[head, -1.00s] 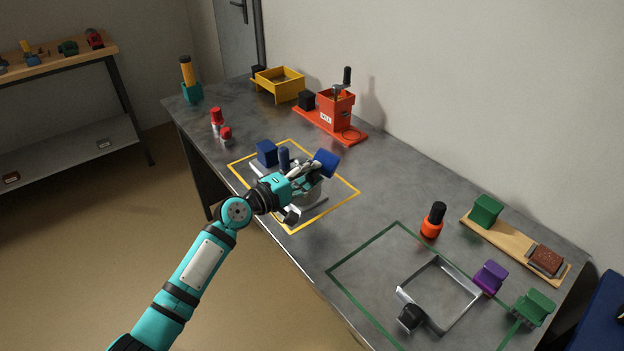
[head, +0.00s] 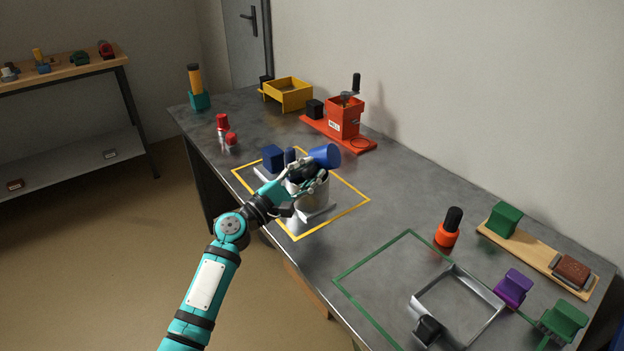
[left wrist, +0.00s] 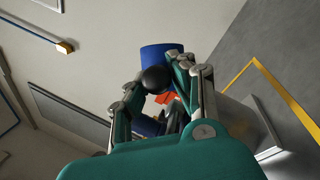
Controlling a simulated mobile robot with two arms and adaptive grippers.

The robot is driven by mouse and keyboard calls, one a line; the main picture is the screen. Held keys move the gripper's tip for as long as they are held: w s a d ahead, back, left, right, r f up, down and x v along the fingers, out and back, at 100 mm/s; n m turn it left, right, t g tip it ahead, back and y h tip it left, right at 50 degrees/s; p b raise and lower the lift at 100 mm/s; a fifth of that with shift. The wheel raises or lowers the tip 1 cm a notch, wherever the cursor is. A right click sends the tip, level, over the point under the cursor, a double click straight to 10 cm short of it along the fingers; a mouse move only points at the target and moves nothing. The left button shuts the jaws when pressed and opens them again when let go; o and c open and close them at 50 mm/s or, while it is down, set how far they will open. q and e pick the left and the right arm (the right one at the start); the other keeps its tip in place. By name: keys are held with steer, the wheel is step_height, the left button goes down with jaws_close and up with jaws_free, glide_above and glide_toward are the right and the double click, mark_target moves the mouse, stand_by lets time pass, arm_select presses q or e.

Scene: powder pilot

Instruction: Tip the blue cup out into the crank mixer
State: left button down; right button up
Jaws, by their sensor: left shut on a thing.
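The blue cup (head: 325,155) is tilted well over on its side above the yellow-outlined area. My left gripper (head: 306,178) is shut on it by a black round grip, which shows between the fingers in the left wrist view (left wrist: 156,79). The cup (left wrist: 160,54) shows just beyond the fingertips there. Below the gripper stands a silver drum (head: 311,195) on a pale base, which looks like the crank mixer; the gripper partly hides it. The cup's mouth and contents cannot be made out. My right gripper is not in view.
A navy block (head: 273,157) stands close behind the drum. A red crank mill (head: 343,118) and a yellow tray (head: 288,95) stand farther back. An orange bottle with a black top (head: 448,230) and a silver frame (head: 480,326) are at right.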

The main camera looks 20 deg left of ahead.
mark_target(332, 167)
arm_select(q)
steer(key=shift+w+a+n+t+y+b, duration=0.1)
steer(key=shift+a+n+t+y+b, duration=0.15)
steer(key=shift+n, duration=0.5)
steer(key=shift+a+n+t+y+b, duration=0.15)
steer(key=shift+n+t, duration=0.2)
steer(key=shift+n, duration=0.4)
